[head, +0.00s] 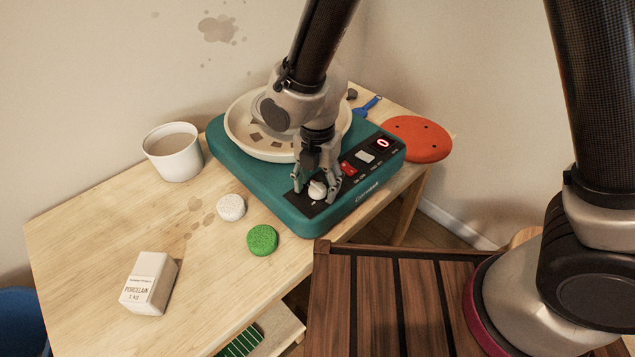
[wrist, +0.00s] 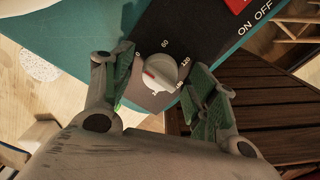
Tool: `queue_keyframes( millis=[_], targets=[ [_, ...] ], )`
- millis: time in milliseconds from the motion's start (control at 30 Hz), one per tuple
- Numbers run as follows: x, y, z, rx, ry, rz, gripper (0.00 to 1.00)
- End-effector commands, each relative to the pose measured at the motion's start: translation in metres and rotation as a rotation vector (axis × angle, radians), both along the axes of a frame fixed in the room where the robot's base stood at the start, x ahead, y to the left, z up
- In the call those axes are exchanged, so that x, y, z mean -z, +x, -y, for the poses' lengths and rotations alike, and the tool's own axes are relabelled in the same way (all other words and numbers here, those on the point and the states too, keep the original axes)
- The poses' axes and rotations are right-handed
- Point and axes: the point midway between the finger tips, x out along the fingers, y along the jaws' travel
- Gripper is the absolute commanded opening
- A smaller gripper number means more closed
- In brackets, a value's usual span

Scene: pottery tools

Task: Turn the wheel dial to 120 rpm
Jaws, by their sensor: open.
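The wheel dial (head: 317,190) is a small pale knob on the dark panel of the teal pottery wheel (head: 225,150). In the wrist view the dial (wrist: 161,72) shows a red mark on its left side, near the 0 label; the 120 label is to its upper right. My gripper (head: 316,184) is open above the panel, with one finger on each side of the dial. In the wrist view a gap shows between the right finger and the dial; contact on the left cannot be told. The red display (head: 383,143) appears to read 0.
A red switch (head: 347,168) sits beside the dial. A white sponge (head: 231,207), green sponge (head: 262,240), porcelain box (head: 150,283) and white cup (head: 173,152) stand on the wooden table (head: 90,235). An orange disc (head: 415,138) and blue tool (head: 367,106) lie behind.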

Motion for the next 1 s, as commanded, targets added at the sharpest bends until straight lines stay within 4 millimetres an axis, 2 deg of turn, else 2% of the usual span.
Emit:
queue_keyframes(
  millis=[267,500,533,767,1000],
  targets=[
    [0.0018,0.0000,0.0000,0.001,0.000,0.000,0.56],
    [0.0016,0.0000,-0.0001,0.001,0.000,0.000,0.13],
    [0.0016,0.0000,-0.0001,0.001,0.000,0.000,0.11],
    [0.0015,0.0002,-0.0002,0.013,0.001,0.000,0.11],
    [0.0014,0.0003,-0.0001,0.106,0.001,0.000,0.11]
  ],
)
